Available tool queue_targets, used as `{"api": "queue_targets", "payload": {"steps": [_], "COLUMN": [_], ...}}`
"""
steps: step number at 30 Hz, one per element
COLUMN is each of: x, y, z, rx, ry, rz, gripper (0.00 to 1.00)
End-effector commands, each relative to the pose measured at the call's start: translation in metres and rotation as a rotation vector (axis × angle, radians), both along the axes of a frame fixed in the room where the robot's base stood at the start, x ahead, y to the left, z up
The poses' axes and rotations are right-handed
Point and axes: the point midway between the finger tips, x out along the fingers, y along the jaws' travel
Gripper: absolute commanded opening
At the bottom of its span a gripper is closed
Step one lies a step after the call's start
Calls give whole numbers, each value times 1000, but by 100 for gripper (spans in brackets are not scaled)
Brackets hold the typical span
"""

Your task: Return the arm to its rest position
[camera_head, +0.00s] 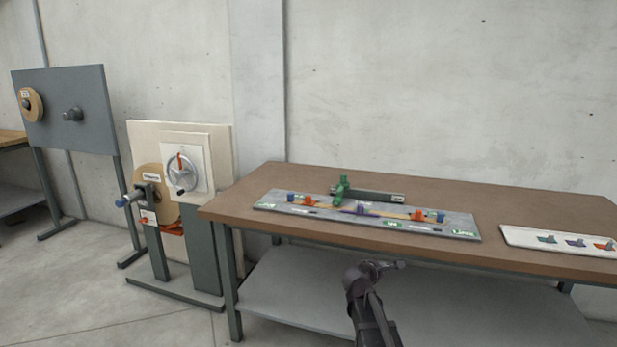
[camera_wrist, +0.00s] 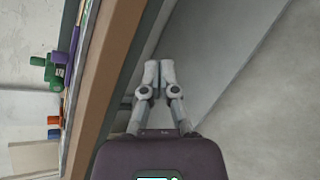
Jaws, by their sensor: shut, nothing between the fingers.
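My arm rises from the bottom of the head view, in front of the brown workbench (camera_head: 540,205). My gripper (camera_wrist: 159,72) shows in the wrist view with its two fingertips together and nothing between them. It is in free space beside the bench's front edge, which runs along the left of that view. In the head view the arm's dark end (camera_head: 385,268) is in front of the bench's edge and lower shelf. The fingers are too small to make out there.
A grey board (camera_head: 270,200) with green, orange and blue parts lies on the bench. A white card (camera_head: 530,238) lies to its right. At left stand a winder with a handwheel (camera_head: 181,174) and a grey panel (camera_head: 85,135) with a spool. The floor at left is clear.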

Motion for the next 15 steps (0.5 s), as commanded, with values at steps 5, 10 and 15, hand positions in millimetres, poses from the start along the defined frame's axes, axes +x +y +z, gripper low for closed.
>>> {"api": "queue_targets", "payload": {"steps": [5, 10, 15], "x": [-60, -116, -172], "y": [-13, -9, 6], "z": [-37, -70, -96], "rx": [361, 674, 942], "ry": [-17, -13, 18], "rz": [-251, -514, -793], "gripper": [0, 0, 0]}}
